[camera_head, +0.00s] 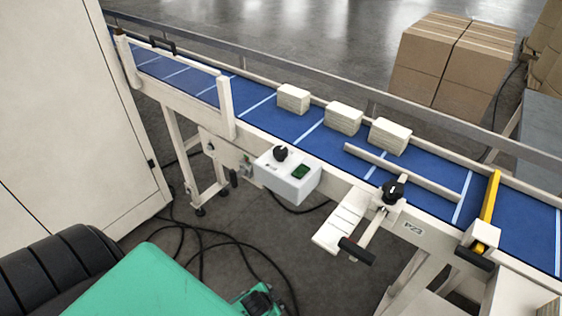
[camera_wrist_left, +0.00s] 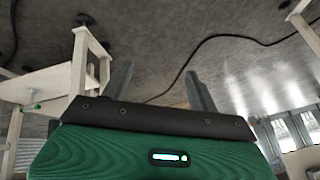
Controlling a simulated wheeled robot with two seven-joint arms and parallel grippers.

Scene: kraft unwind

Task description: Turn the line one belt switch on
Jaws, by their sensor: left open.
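A white control box (camera_head: 288,175) is mounted on the near side of the blue belt conveyor (camera_head: 262,118) in the head view. It carries a black rotary knob (camera_head: 281,153) and a dark green rocker switch (camera_head: 300,171). Whether the switch is on cannot be told. My left gripper (camera_wrist_left: 159,84) shows in the left wrist view with its two grey fingers apart and nothing between them. Floor, a cable and white frame legs lie beyond the fingers. In the head view my green arm is low at the left, below the box and apart from it. My right gripper is not seen.
Several cream stacks, one of them here (camera_head: 293,99), sit on the belt. A second black knob (camera_head: 393,190), a protruding handle (camera_head: 357,250) and a yellow bar (camera_head: 490,197) are to the right. A white cabinet (camera_head: 70,110) stands left. Cables (camera_head: 225,236) cross the floor.

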